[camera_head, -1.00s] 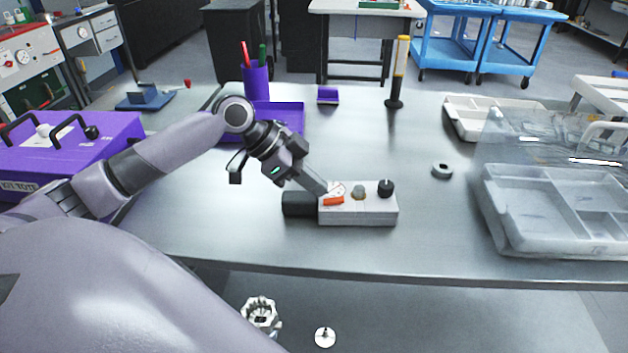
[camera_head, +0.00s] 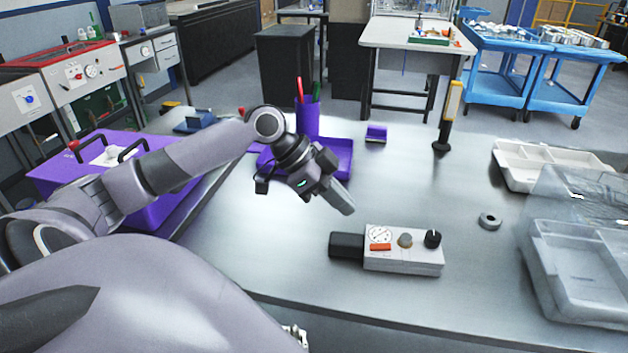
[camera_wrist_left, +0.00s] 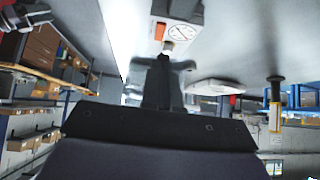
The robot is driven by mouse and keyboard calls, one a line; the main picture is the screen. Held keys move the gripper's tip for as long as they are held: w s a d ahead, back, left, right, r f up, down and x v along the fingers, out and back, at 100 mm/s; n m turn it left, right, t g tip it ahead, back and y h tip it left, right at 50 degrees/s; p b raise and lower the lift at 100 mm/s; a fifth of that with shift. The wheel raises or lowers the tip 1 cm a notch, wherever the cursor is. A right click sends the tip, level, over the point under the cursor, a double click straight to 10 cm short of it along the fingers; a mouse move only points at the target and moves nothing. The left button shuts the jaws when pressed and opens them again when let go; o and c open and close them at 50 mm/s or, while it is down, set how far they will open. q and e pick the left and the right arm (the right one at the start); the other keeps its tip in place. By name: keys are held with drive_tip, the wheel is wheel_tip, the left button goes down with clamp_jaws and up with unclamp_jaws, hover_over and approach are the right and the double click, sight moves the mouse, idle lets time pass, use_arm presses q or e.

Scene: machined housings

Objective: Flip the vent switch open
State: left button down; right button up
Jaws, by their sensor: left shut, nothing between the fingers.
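The vent unit is a light grey box (camera_head: 403,264) with a black cylinder (camera_head: 346,246) on its left end. Its top carries a round white gauge (camera_head: 380,233), an orange-red switch (camera_head: 380,247), a grey knob (camera_head: 405,240) and a black knob (camera_head: 433,239). Which way the switch is tipped is too small to tell. My left gripper (camera_head: 346,208) is shut and empty, up and to the left of the box, apart from it. In the left wrist view the gauge (camera_wrist_left: 181,32) and switch (camera_wrist_left: 160,31) show beyond the fingers. My right gripper is not in view.
A purple tray (camera_head: 345,160) and a purple pen cup (camera_head: 307,120) stand behind my left gripper. A purple tote (camera_head: 150,212) is at the left. A grey ring (camera_head: 490,221) and clear bins (camera_head: 575,280) lie right. The table around the box is clear.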

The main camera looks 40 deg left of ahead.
use_arm(q)
drive_tip(key=shift+s+a+f+b+v, duration=0.1)
drive_tip(key=shift+f+b+v, duration=0.1)
drive_tip(key=shift+v, duration=0.7)
drive_tip(key=shift+s+a+f+b+v, duration=0.1)
drive_tip(key=shift+b+v, duration=0.1)
drive_tip(key=shift+v, duration=0.7)
drive_tip(key=shift+s+a+f+b+v, duration=0.1)
drive_tip(key=shift+b+v, duration=0.1)
drive_tip(key=shift+v, duration=0.7)
